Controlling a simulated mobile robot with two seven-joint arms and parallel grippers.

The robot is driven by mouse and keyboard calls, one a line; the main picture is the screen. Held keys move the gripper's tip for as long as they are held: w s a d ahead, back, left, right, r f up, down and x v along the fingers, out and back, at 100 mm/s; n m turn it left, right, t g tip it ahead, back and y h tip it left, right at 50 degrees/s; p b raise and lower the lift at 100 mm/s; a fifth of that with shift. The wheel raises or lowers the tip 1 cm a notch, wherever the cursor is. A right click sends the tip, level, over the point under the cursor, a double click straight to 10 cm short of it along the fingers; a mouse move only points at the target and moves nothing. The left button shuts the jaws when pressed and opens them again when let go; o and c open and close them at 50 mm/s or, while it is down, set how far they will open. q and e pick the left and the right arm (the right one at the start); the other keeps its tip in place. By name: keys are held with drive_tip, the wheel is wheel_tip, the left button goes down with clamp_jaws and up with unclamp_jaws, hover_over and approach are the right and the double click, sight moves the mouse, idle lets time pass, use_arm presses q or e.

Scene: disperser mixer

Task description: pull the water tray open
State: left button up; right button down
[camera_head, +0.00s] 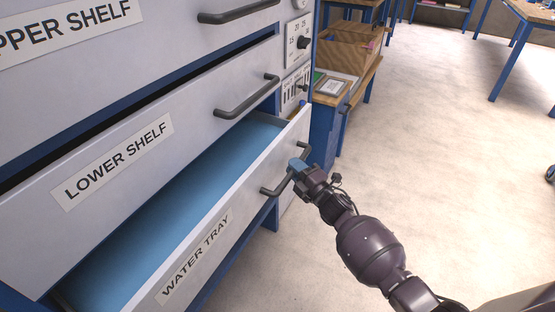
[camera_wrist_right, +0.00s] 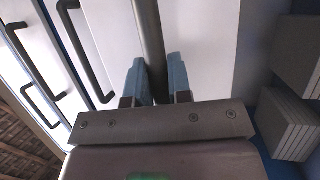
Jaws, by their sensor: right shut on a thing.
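The water tray (camera_head: 235,205) is a drawer with a white front and blue inside, labelled "WATER TRAY". It stands pulled out, with its blue floor (camera_head: 185,205) showing. Its dark bar handle (camera_head: 271,191) is on the right part of the front. My right gripper (camera_head: 297,166) is at this handle, shut on it. In the right wrist view the handle bar (camera_wrist_right: 150,45) runs between the two blue fingertips of the right gripper (camera_wrist_right: 157,80). My left gripper is not in view.
Above the tray are the closed lower shelf drawer (camera_head: 130,150) and upper shelf drawer (camera_head: 150,50), each with a dark handle. A control panel (camera_head: 298,45) is at their right.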

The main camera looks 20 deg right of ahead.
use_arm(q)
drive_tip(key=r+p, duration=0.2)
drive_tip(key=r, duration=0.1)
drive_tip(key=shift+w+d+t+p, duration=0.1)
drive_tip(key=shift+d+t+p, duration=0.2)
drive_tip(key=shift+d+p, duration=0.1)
use_arm(e)
drive_tip(key=s+d, duration=1.4)
drive_tip(key=s, duration=0.5)
drive_tip(key=shift+d, duration=0.35)
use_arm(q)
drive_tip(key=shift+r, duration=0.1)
use_arm(e)
drive_tip(key=c, duration=1.1)
unclamp_jaws()
drive_tip(key=shift+w, duration=0.1)
drive_tip(key=shift+o, duration=0.2)
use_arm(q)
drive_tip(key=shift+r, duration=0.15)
use_arm(e)
drive_tip(key=v, duration=1.1)
